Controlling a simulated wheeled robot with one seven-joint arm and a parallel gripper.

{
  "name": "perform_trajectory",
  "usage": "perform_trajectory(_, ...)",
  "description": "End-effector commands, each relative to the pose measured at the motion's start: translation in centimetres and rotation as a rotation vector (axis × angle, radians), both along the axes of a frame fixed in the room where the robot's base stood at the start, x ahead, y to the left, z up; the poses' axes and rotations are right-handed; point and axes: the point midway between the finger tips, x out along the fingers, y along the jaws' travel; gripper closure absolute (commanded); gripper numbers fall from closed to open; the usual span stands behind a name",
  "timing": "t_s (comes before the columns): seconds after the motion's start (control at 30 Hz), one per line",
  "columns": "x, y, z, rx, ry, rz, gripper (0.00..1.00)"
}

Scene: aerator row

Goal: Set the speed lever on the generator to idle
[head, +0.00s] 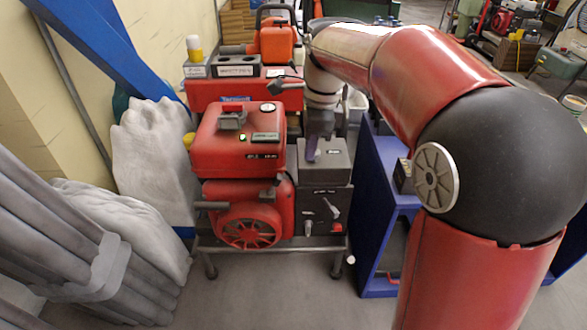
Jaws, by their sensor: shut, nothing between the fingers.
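The generator (238,150) is a red machine with a red fan housing (249,226) below. A dark grey control box (322,165) stands on its right side. The box's front face holds a light lever (331,207) with a label above it, and a second small light handle (308,228) lower left. The labels are too small to read, so I cannot tell which is the speed lever or its setting. My gripper (312,155) is shut and empty, pointing down at the top of the grey box, above the levers. Whether it touches the box is unclear.
Grey sacks (150,160) and a stack of grey pipes (60,235) lie to the left. A blue cabinet (375,215) stands close on the right. A red machine with an orange can (277,42) is behind. Bare floor (270,290) lies in front.

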Motion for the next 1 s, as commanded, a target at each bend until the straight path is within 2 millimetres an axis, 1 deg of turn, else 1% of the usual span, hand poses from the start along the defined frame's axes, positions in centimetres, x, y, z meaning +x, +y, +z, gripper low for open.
perform_trajectory(0.17, -0.1, 0.2, -2.3, -0.001, 0.004, 0.001, 1.0)
perform_trajectory(0.4, 0.0, 0.8, -7.5, -0.001, 0.004, 0.001, 1.0)
perform_trajectory(0.53, 0.0, 1.2, -10.1, -0.001, 0.004, 0.001, 1.0)
perform_trajectory(0.57, 0.0, 1.4, -10.3, 0.0, 0.002, 0.003, 1.0)
perform_trajectory(0.6, 0.1, 2.2, -9.4, 0.001, -0.003, 0.007, 1.0)
perform_trajectory(0.73, 0.1, 3.7, -8.6, 0.0, -0.001, 0.004, 1.0)
perform_trajectory(0.87, 0.1, 4.5, -8.2, 0.0, 0.001, 0.002, 1.0)
perform_trajectory(1.0, 0.1, 4.8, -8.0, 0.0, 0.001, 0.001, 1.0)
